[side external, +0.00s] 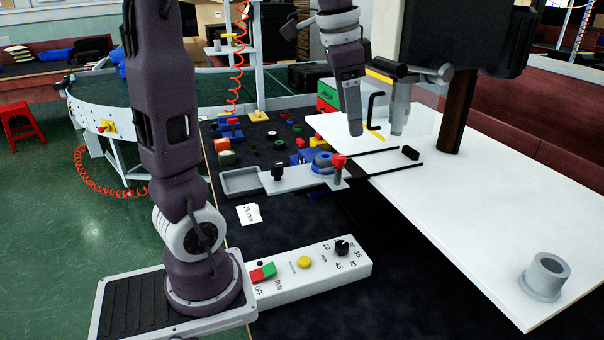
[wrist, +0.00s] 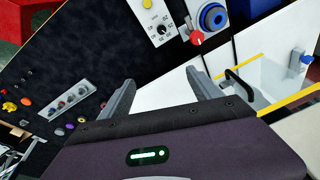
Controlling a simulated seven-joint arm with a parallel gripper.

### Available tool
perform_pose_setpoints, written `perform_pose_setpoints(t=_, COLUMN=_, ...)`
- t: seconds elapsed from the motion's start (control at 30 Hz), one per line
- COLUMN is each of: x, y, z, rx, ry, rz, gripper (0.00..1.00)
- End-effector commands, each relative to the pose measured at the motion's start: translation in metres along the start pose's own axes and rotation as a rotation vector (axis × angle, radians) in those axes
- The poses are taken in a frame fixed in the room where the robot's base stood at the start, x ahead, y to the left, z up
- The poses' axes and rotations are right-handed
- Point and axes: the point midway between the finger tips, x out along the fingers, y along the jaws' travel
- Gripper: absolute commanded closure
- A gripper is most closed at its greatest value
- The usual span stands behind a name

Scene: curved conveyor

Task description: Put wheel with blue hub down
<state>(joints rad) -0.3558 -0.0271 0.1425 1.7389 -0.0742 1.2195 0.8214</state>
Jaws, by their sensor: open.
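A round blue part (side external: 323,160), which looks like the wheel with the blue hub, sits on a grey fixture (side external: 252,181) beside a red-topped post (side external: 339,161). In the wrist view the blue part (wrist: 213,17) shows at the top as a ring around a darker centre. I cannot tell its tyre clearly. My gripper (side external: 376,128) is above and to the right of it in the side view, apart from it. In the wrist view my gripper (wrist: 160,90) has its two fingers spread, with nothing between them.
A white control box (side external: 310,271) with a dial and buttons lies in front on the dark mat. Several coloured parts (side external: 230,130) lie behind. A white table (side external: 480,215) on the right carries a grey cup (side external: 545,276) and has clear room. A black handle (wrist: 240,85) is near my fingers in the wrist view.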

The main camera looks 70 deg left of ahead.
Motion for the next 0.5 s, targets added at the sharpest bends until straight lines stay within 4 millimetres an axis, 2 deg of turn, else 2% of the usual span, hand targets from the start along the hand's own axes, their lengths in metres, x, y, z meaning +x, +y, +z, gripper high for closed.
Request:
perform_pose_setpoints(t=0.03, x=-0.010, y=0.047, z=0.013, rx=-0.038, ry=0.054, rz=-0.013, gripper=0.27)
perform_pose_setpoints(t=0.1, x=-0.011, y=0.101, z=0.039, rx=-0.116, ry=0.123, rz=-0.023, gripper=0.27)
perform_pose_setpoints(t=0.2, x=0.001, y=0.153, z=0.078, rx=-0.210, ry=0.206, rz=-0.022, gripper=0.27)
perform_pose_setpoints(t=0.33, x=0.017, y=0.182, z=0.110, rx=-0.286, ry=0.266, rz=-0.011, gripper=0.27)
perform_pose_setpoints(t=0.5, x=0.023, y=0.187, z=0.117, rx=-0.312, ry=0.277, rz=-0.007, gripper=0.27)
